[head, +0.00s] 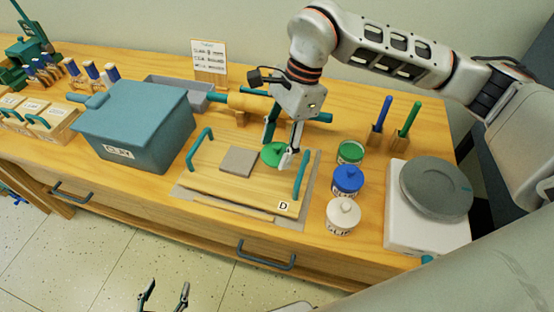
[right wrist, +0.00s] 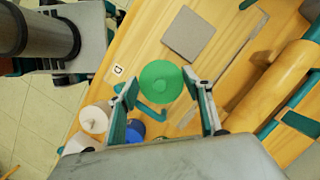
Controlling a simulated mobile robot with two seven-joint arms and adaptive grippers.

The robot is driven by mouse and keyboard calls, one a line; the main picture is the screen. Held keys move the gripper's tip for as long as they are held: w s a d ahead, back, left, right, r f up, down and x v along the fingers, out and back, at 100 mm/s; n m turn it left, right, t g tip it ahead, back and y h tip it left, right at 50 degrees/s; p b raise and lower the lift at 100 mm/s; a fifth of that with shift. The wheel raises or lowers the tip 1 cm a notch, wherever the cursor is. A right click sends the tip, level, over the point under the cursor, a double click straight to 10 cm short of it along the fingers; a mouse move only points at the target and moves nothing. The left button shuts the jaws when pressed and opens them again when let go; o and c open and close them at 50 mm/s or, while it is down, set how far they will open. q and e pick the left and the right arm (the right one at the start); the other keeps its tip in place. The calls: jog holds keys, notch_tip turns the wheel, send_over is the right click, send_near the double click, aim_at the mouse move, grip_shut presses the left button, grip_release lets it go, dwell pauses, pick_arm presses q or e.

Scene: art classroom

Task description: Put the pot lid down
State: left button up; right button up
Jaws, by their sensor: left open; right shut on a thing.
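The green pot lid (head: 273,154) is held between the fingers of my right gripper (head: 282,158), over the right part of the wooden board. In the right wrist view the round lid (right wrist: 160,82) with its central knob shows between the two fingertips (right wrist: 160,90). I cannot tell how far it is above the board. The green pot (head: 350,155) stands uncovered right of the board, with green inside showing. My left gripper (head: 165,287) is open and empty, low in front of the table.
The wooden board (head: 235,189) has teal handles and a grey clay slab (head: 239,161). A blue pot (head: 347,182) and a white pot (head: 342,216), both lidded, stand in front of the green pot. A grey disc on a white base (head: 438,188) is at right.

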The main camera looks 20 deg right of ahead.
aim_at(281, 151)
jog(key=shift+f, duration=2.65)
jog(key=shift+f, duration=0.1)
jog(key=shift+f, duration=0.1)
jog(key=o, duration=0.5)
jog(key=v, duration=1.2)
